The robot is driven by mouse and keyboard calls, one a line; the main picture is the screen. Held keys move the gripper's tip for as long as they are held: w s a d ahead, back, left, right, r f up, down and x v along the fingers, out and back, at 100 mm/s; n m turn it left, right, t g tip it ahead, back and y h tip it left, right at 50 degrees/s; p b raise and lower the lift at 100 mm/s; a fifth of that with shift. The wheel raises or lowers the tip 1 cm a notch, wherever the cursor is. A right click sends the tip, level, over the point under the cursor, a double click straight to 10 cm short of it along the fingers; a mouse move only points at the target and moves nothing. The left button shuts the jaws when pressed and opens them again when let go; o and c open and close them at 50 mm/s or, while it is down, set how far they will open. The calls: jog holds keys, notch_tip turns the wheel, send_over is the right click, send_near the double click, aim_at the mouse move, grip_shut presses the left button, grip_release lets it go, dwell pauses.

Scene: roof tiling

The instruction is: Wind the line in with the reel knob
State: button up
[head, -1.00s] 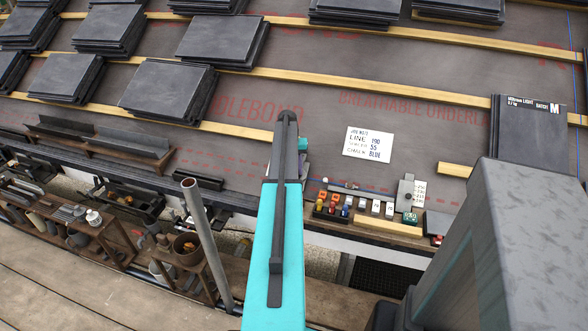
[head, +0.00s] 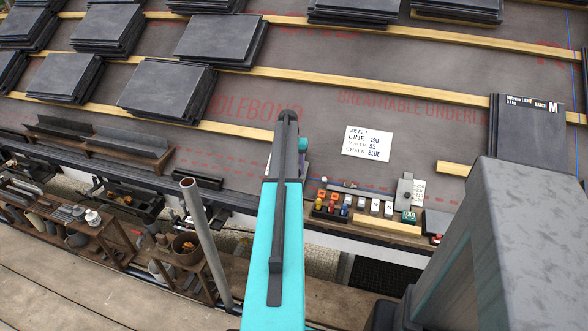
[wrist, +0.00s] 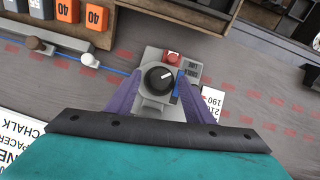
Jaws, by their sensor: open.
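In the wrist view a grey box with a round black knob (wrist: 160,78) lies on the underlay. The knob has a white pointer mark, and a red button (wrist: 173,57) sits above it. A blue line (wrist: 115,71) runs left from the box past a white tip (wrist: 88,60). My gripper (wrist: 159,84) is open, with one purple finger on each side of the knob. Whether the fingers touch the knob cannot be told. In the head view my arm hides most of the knob and its box.
A white job note card (head: 367,142) lies on the underlay to the right of my arm. A tray of coloured blocks (head: 345,205) stands below it. Stacks of slates (head: 162,90) rest along the wooden battens (head: 345,84). An upright grey pole (head: 207,240) stands left of my arm.

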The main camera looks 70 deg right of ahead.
jog(key=shift+r, duration=0.15)
notch_tip(320, 180, up, 13)
jog(key=w, duration=0.1)
jog(key=shift+a+r, duration=0.2)
jog(key=shift+a, duration=0.2)
dwell(0.6)
